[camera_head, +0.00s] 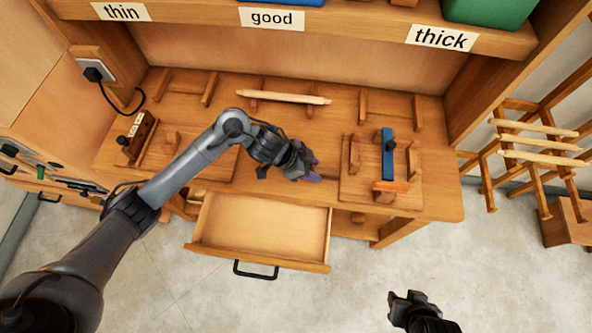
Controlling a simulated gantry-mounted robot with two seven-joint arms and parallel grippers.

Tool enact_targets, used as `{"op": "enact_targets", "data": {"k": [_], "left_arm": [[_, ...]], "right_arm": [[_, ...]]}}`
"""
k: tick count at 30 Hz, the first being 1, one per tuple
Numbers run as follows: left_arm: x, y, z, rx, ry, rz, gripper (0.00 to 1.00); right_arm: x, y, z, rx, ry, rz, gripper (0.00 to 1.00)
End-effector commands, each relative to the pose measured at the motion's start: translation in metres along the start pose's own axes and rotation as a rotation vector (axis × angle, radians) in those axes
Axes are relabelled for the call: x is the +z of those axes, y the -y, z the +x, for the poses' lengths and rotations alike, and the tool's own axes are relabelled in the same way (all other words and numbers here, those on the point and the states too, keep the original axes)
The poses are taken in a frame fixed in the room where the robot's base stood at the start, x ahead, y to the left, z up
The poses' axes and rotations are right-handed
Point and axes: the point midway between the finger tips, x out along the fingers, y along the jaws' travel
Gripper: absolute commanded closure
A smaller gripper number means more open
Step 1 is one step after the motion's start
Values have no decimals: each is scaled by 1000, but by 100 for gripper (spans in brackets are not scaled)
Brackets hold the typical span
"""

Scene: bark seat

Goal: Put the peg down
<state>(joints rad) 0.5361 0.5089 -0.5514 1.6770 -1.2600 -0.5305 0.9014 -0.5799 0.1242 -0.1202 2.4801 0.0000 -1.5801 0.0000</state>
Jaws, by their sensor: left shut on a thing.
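My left gripper (312,170) reaches in over the workbench, between the open drawer and the right-hand board. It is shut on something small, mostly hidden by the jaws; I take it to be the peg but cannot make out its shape. Purple shows at its fingertips. A pale wooden stick (290,97) lies across the middle pair of wooden uprights at the back of the bench, apart from the gripper. My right gripper (408,297) is at the bottom of the view, over the floor, away from the bench; its jaws are too unclear to read.
The drawer (258,253) stands open below the bench front. Shelf labels read thin (121,12), good (272,18) and thick (441,37). Empty uprights stand left and right.

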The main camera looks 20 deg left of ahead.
Motion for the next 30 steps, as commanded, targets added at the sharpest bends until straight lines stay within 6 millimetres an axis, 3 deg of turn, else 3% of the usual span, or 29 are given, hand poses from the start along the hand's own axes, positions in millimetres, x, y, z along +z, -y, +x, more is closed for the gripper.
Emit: {"op": "enact_targets", "data": {"k": [3, 9, 16, 24, 30], "left_arm": [[26, 15, 2, -1, 2, -4, 100], [49, 30, 2, 0, 0, -2, 100], [56, 34, 3, 1, -1, 0, 100], [75, 33, 29, 3, -1, -1, 100], [78, 34, 33, 0, -2, 1, 100]], "right_arm": [[3, 0, 7, 2, 2, -3, 60], [4, 0, 11, 2, 2, -3, 60], [4, 1, 13, -1, 1, 2, 60], [7, 3, 23, -6, 0, 7, 60], [7, 3, 23, -6, 0, 8, 60]]}}
